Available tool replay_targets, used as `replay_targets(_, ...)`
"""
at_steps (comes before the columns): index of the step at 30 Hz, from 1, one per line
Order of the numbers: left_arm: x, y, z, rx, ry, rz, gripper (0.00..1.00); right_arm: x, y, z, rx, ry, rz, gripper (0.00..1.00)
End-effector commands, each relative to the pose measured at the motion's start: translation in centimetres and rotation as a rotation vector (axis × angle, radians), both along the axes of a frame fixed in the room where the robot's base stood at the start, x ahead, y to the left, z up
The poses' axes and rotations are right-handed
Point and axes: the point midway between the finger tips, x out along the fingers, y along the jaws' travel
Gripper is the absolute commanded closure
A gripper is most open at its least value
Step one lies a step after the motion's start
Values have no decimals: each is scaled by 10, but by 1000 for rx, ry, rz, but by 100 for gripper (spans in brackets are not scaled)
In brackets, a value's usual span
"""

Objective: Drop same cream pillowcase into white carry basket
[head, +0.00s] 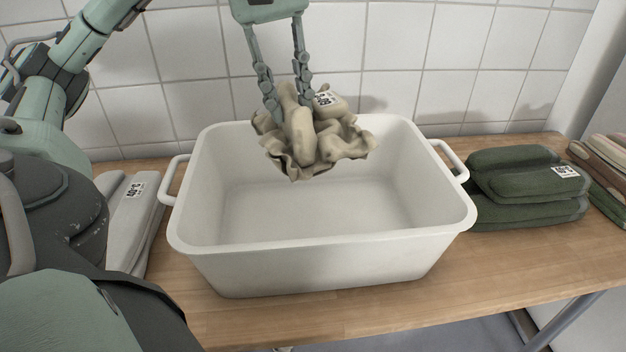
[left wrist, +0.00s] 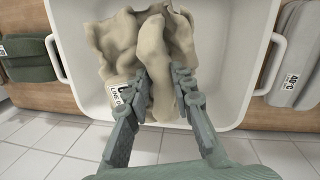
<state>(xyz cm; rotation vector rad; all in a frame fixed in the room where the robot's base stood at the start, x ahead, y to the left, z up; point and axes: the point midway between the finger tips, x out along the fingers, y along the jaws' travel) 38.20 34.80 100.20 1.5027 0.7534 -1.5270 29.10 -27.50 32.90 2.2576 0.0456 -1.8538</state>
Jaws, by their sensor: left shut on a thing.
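The cream pillowcase (head: 310,137) is a crumpled bundle with a white label. My left gripper (head: 287,104) is shut on it from above and holds it over the back part of the white carry basket (head: 330,256). In the left wrist view the pillowcase (left wrist: 160,60) hangs between and beyond the fingers of the left gripper (left wrist: 172,95), with the basket (left wrist: 238,60) around and below it. The basket's visible inside is empty; the part behind the pillowcase is hidden. My right gripper does not show.
The basket stands on a wooden counter (head: 520,262) against a tiled wall (head: 415,70). A grey-white folded stack (head: 128,222) lies to its left. Folded green cloths (head: 515,190) lie close to its right handle, with brown striped cloths (head: 602,160) farther right.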

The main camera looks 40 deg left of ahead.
Motion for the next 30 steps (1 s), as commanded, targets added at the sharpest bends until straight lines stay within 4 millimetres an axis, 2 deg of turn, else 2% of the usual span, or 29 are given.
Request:
replay_targets(8,0,-1,-9,1,3,-2,100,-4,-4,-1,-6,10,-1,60)
replay_targets(20,-1,1,-42,1,7,5,100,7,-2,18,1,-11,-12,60)
replay_targets(30,0,0,-59,0,1,1,100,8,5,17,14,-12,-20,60)
